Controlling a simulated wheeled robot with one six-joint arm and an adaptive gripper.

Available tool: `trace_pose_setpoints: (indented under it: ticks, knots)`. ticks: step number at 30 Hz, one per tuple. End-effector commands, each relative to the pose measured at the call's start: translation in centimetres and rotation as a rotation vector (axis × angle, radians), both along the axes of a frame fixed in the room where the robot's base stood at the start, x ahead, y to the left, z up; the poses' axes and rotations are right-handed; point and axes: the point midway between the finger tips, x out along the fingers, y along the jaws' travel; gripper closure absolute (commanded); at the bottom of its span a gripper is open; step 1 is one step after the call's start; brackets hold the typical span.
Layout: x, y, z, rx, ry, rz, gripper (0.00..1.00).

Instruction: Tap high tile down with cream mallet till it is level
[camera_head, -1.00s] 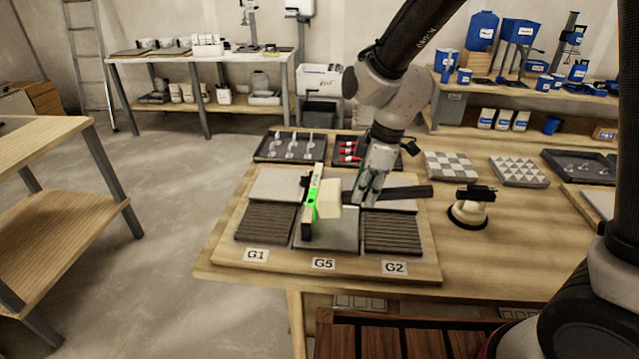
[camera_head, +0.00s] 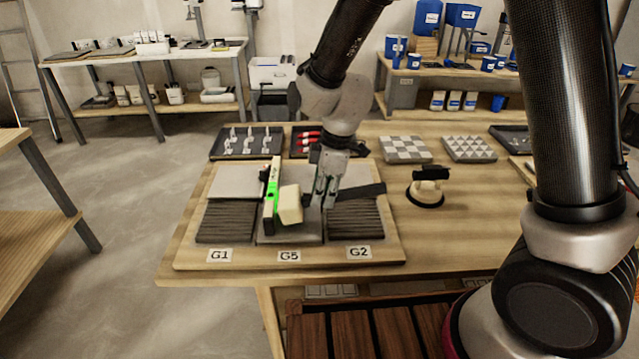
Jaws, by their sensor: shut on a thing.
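My gripper (camera_head: 327,195) is shut on the dark handle of the cream mallet (camera_head: 290,204). The black handle (camera_head: 362,191) sticks out to the right of the jaws, and the cream head is on their left. The head hangs over the middle front tile (camera_head: 290,232), marked G5; I cannot tell whether it touches. A level with a bright green part (camera_head: 272,195) lies front to back along the left side of that tile. Dark ribbed tiles lie on both sides, at G1 (camera_head: 226,222) and G2 (camera_head: 355,219). Tile height differences are too small to tell.
The tiles lie on a wooden board (camera_head: 190,258) on the workbench. A suction lifter (camera_head: 428,188) stands to the right. Trays of clips (camera_head: 247,143) and red pieces (camera_head: 304,142) are behind, with patterned tiles (camera_head: 405,150) at back right. Bare bench lies around the lifter.

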Motion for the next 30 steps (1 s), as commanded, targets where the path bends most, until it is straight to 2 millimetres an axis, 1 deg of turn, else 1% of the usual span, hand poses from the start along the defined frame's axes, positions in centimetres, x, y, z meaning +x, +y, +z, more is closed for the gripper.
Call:
trace_pose_setpoints:
  ticks: [3,5,12,15,23,25,26,30]
  knots:
    - [0.0,0.0,-0.6,-0.002,-0.001,0.001,1.00]
    - [0.1,0.1,-0.3,-0.001,-0.002,0.001,1.00]
    - [0.1,0.1,2.9,-0.001,-0.003,0.001,1.00]
    - [0.1,0.0,3.7,-0.002,-0.002,0.002,1.00]
    - [0.0,0.0,3.9,-0.003,-0.001,0.001,1.00]
    - [0.0,0.0,3.4,-0.005,0.001,0.001,1.00]
    - [0.0,0.0,2.8,-0.006,0.003,0.001,1.00]
    - [-0.1,-0.1,-1.3,-0.008,0.006,-0.001,1.00]
